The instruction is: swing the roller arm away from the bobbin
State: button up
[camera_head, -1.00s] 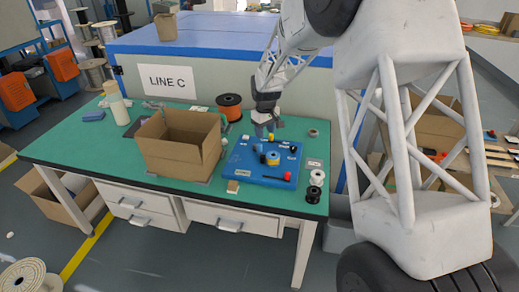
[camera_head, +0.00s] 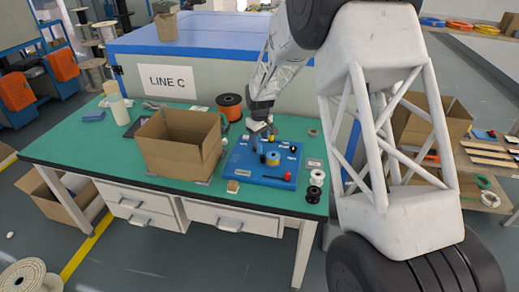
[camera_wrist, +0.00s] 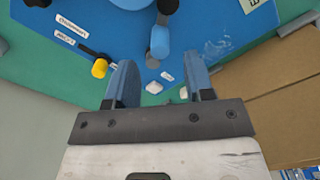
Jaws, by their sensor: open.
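My gripper (camera_head: 262,126) is above the board's back edge. In the wrist view my gripper (camera_wrist: 159,66) is open, with nothing held between its fingers. A blue cylinder (camera_wrist: 160,41) on a grey stem, which looks like the end of the roller arm, lies just beyond the fingertips, roughly centred between them. A yellow knob (camera_wrist: 99,68) on a dark lever sits left of the left finger. The bobbin is not clearly seen in the wrist view.
An open cardboard box (camera_head: 180,150) stands left of the board. An orange spool (camera_head: 230,105) stands behind it. White and black spools (camera_head: 315,184) stand at the bench's right edge. A red knob (camera_head: 287,176) is at the board's front right.

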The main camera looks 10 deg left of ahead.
aim_at(260, 144)
jog(key=shift+f, duration=3)
grip_shut()
